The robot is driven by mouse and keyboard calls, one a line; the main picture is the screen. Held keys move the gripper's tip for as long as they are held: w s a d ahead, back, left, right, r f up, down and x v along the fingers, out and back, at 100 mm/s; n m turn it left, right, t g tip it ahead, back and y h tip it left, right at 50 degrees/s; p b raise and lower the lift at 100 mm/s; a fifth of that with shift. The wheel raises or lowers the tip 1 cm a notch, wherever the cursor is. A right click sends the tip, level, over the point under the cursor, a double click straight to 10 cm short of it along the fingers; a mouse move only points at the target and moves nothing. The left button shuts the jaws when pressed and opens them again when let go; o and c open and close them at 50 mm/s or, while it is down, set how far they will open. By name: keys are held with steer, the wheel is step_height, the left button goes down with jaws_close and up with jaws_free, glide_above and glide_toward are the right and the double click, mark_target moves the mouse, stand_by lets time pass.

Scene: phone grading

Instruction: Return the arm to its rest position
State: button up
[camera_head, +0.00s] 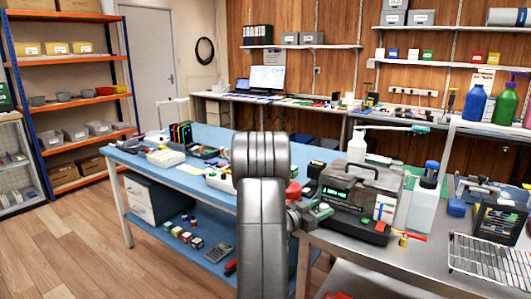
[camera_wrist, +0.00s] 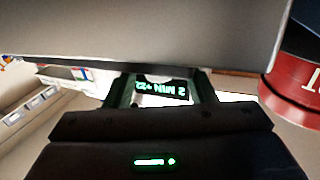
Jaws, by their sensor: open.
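My arm stands upright in the middle foreground of the head view. My gripper (camera_head: 320,210) is low behind it on the right, in front of the dark grey case with a lit green display (camera_head: 362,207) on the metal bench. In the wrist view my gripper (camera_wrist: 163,80) is open, its two dark green fingers apart. Lit green text (camera_wrist: 161,90) shows upside down between the fingers. I see nothing held. Whether the fingertips touch the case cannot be told. My arm hides part of the blue table.
A red round object (camera_wrist: 296,85) is close on the right in the wrist view. A white pump bottle (camera_head: 356,147) and a clear bottle with a blue top (camera_head: 424,200) flank the case. A wire rack (camera_head: 490,258) lies at right. The wooden floor (camera_head: 70,245) at left is clear.

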steer(key=shift+s+f+n+t+y+b, duration=0.2)
steer(key=shift+n+t+y+b, duration=0.1)
steer(key=shift+t+b, duration=0.15)
steer(key=n+t+y+b, duration=0.1)
steer(key=b, duration=0.1)
steer(key=n+t+y+b, duration=0.2)
steer(key=b, duration=0.1)
steer(key=n+t+y+b, duration=0.1)
steer(key=t+y+b, duration=0.1)
steer(key=shift+s+d+n+b, duration=0.3)
steer(key=shift+d, duration=0.05)
steer(key=s+a+p, duration=0.1)
steer(key=s+a, duration=0.3)
steer(key=s, duration=0.2)
steer(key=s+a+y+p, duration=0.1)
steer(key=s+a+p, duration=0.1)
steer(key=s+a, duration=0.2)
steer(key=s+r, duration=0.1)
steer(key=s, duration=0.2)
steer(key=shift+s+a, duration=0.2)
steer(key=shift+a, duration=0.05)
